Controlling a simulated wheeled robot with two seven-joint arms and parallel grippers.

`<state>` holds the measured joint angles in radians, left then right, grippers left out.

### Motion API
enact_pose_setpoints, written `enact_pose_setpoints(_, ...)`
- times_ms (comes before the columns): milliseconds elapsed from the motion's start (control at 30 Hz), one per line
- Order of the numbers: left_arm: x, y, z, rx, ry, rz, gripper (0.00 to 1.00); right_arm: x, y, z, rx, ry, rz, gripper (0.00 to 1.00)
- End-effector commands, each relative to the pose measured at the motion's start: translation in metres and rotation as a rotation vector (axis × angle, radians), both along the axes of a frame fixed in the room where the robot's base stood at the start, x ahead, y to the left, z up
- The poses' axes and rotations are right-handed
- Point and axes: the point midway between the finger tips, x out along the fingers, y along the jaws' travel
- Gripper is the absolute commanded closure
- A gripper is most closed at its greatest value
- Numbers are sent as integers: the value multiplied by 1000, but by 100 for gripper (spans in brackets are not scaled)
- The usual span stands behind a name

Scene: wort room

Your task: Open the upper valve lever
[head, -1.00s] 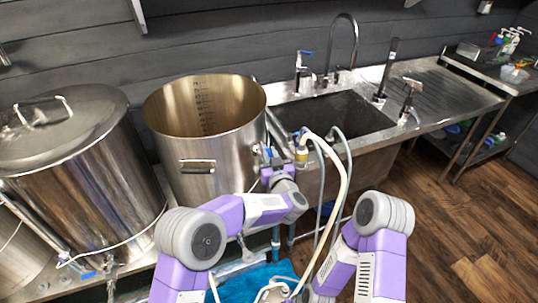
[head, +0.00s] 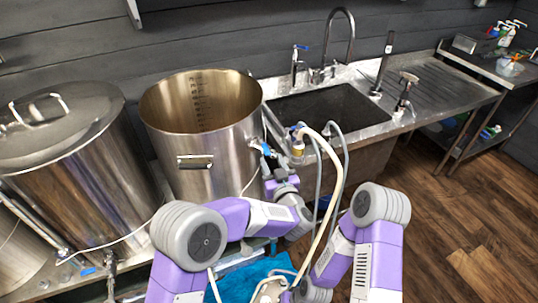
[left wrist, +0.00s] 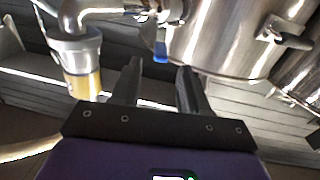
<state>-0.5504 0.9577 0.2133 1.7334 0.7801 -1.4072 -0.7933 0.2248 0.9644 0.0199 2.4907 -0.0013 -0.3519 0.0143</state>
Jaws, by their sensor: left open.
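The upper valve lever, a small blue handle (head: 265,149), is at the right side of the open steel kettle (head: 208,140). A blue piece that looks like this lever shows in the left wrist view (left wrist: 161,52), beyond and between the fingertips. My left gripper (head: 270,168) is just below the lever in the head view, partly hidden by its own wrist. In the left wrist view its two dark fingers (left wrist: 158,78) are apart with nothing between them. I cannot tell whether a finger touches the lever. My right gripper is not in view.
A brass-coloured hose fitting (head: 298,147) with pale hoses is close to the right of my left gripper, and also shows in the left wrist view (left wrist: 83,82). A lidded kettle (head: 75,165) stands at left. A sink (head: 335,112) is behind; wooden floor (head: 465,220) is clear at right.

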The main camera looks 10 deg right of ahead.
Motion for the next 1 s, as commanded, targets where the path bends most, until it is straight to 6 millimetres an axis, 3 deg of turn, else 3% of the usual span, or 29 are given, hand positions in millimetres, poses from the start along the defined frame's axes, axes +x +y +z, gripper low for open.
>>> enact_pose_setpoints(367, -9, -1, 0, -1, -1, 1, 55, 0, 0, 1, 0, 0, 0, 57)
enact_pose_setpoints(467, -7, 3, -6, 0, 10, -5, 55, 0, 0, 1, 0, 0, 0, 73)
enact_pose_setpoints(533, -2, 13, -25, -1, 49, -29, 55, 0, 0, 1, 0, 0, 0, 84)
enact_pose_setpoints(567, 1, 20, -39, -5, 78, -46, 55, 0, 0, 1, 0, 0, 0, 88)
enact_pose_setpoints(667, 1, 54, -107, -36, 239, -126, 55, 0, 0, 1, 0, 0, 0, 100)
enact_pose_setpoints(767, -29, 101, -197, -113, 504, -204, 55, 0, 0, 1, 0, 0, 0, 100)
enact_pose_setpoints(800, -52, 119, -231, -156, 624, -226, 55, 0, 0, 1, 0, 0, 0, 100)
enact_pose_setpoints(867, -94, 144, -275, -228, 806, -244, 55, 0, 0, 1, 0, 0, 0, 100)
enact_pose_setpoints(900, -125, 157, -298, -278, 922, -248, 55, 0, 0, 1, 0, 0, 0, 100)
enact_pose_setpoints(1000, -201, 182, -336, -397, 1179, -238, 55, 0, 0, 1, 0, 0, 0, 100)
